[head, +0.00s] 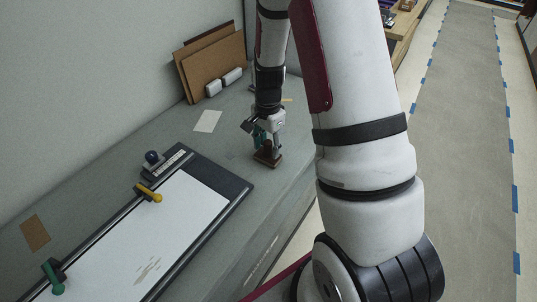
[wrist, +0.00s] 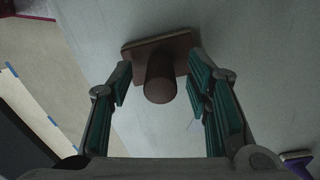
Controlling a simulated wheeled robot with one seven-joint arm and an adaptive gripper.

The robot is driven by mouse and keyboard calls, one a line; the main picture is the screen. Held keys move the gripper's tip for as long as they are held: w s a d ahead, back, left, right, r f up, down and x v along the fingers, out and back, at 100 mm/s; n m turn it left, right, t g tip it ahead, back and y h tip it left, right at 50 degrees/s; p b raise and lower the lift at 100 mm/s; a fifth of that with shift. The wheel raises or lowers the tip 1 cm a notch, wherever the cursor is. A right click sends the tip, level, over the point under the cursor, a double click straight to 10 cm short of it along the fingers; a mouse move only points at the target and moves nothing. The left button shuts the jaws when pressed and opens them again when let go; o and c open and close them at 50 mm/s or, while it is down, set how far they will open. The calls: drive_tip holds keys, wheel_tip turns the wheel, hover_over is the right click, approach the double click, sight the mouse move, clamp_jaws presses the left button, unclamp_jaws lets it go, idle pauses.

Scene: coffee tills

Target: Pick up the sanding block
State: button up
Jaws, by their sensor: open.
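The sanding block (wrist: 183,50) has a flat reddish-brown base with a dark round knob handle (wrist: 161,83) rising toward the wrist camera. It also shows in the head view (head: 268,160) on the grey counter, right of the board and directly below my gripper. My gripper (head: 266,140) points down over it. In the wrist view my gripper (wrist: 159,80) is open, with green-padded fingers on either side of the knob. There is a visible gap on both sides, and I see no contact. Part of the block's base is hidden behind the knob and the fingers.
A dark-framed board (head: 235,187) with a white sheet and yellow (head: 148,193) and green (head: 53,277) handles lies to the left. Brown panels (head: 215,62) lean on the wall behind white blocks (head: 213,89). The counter's front edge is close to the sanding block.

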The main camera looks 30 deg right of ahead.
drive_tip(key=shift+f, duration=0.45)
clamp_jaws()
drive_tip(key=shift+r, duration=0.1)
drive_tip(key=shift+w+r, duration=0.1)
drive_tip(key=shift+r, duration=0.7)
drive_tip(key=shift+s+r+b, duration=0.15)
drive_tip(key=shift+s+r, duration=0.05)
drive_tip(key=shift+r, duration=0.3)
drive_tip(key=shift+s+r+b, duration=0.15)
drive_tip(key=shift+s+r, duration=0.05)
drive_tip(key=shift+r, duration=0.25)
drive_tip(key=s+a+r+p, duration=0.1)
drive_tip(key=s+a, duration=0.1)
drive_tip(key=s, duration=1.3)
drive_tip(key=shift+s+r, duration=0.15)
